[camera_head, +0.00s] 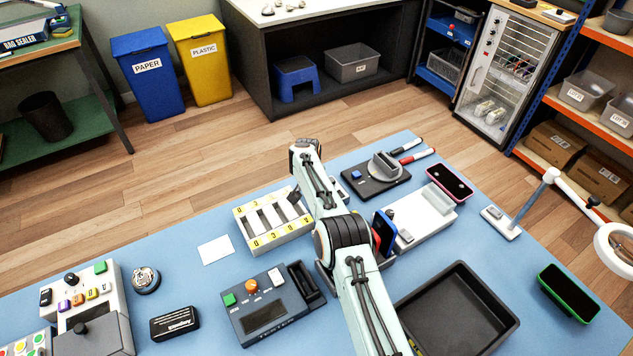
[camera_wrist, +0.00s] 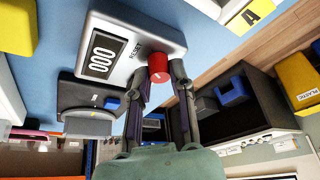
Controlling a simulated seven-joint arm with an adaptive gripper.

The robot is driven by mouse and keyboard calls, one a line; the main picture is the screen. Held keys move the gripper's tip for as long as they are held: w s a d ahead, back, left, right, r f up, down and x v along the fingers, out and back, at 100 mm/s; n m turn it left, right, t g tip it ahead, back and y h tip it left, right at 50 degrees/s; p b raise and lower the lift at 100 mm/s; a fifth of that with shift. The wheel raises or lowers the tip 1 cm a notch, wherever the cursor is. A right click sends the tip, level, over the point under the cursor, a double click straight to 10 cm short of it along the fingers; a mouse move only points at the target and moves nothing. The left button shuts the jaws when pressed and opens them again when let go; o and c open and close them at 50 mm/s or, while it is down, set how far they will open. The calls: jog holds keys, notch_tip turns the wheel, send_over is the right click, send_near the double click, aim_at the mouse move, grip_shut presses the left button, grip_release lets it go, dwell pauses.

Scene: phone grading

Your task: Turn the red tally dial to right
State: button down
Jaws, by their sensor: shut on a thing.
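The red tally dial (camera_wrist: 158,68) shows in the wrist view, on the edge of a pale tally counter box (camera_wrist: 163,38). The box has a dark display reading 000 (camera_wrist: 101,56) and the word RESET beside it. My gripper (camera_wrist: 159,74) has one finger on each side of the red dial and is shut on it. No pointer or mark on the dial can be made out. In the head view my arm covers the dial and the gripper; a small part of what looks like the counter box (camera_head: 343,189) shows beside the arm.
A white tray with lettered slots (camera_head: 272,242) stands left of the arm. A black device with a grey knob (camera_head: 361,185) stands right of the counter. A white stand (camera_head: 428,222), a blue phone (camera_head: 384,230) and a black tray (camera_head: 487,342) are close to my arm.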

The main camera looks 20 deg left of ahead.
jog(key=shift+m, duration=0.4)
jog(key=c, duration=1.3)
grip_release()
jog(key=shift+o, duration=0.2)
jog(key=v, duration=1.2)
jog(key=shift+a, duration=0.15)
